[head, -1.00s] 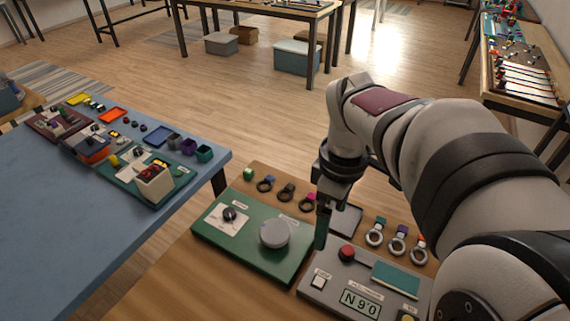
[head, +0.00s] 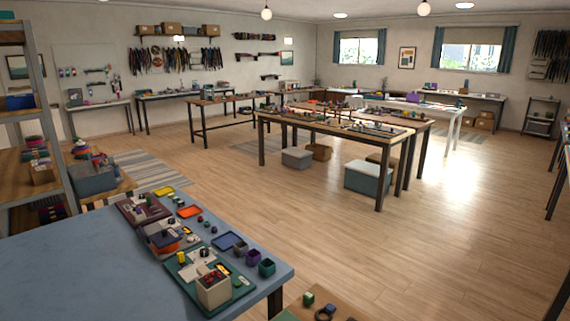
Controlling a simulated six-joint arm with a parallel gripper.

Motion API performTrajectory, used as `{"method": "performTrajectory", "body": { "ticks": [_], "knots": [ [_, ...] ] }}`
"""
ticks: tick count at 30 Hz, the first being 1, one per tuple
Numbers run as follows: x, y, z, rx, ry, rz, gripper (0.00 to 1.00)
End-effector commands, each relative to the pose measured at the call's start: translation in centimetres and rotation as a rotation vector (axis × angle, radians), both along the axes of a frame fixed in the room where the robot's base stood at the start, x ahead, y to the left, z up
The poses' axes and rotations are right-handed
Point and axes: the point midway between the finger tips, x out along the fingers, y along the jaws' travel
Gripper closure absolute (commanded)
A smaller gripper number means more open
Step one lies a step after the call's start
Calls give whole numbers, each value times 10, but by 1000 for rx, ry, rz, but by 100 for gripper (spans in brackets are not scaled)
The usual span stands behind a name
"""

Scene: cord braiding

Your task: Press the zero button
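The zero button and its grey panel with the display are out of view now. My gripper and arm are also out of view. Only the far corner of the wooden worktop (head: 345,300) shows at the bottom edge. On it sit a green cube (head: 308,298) and part of a dark ring (head: 324,313). A sliver of the green board (head: 285,316) shows beside them.
A blue table (head: 100,270) at lower left carries boards, trays and small coloured parts. A shelf unit (head: 50,125) stands at far left. Wooden tables (head: 335,133) with boxes under them stand mid-room. The wooden floor (head: 400,250) between is clear.

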Motion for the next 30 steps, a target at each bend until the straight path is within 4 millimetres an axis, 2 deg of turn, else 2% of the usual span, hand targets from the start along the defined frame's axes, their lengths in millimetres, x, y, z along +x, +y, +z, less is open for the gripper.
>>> {"method": "performTrajectory", "body": {
  "ticks": [1, 9, 10, 30],
  "knots": [
    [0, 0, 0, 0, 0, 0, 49],
    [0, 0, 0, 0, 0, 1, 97],
    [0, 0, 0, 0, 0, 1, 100],
    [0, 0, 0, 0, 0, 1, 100]
  ]
}}
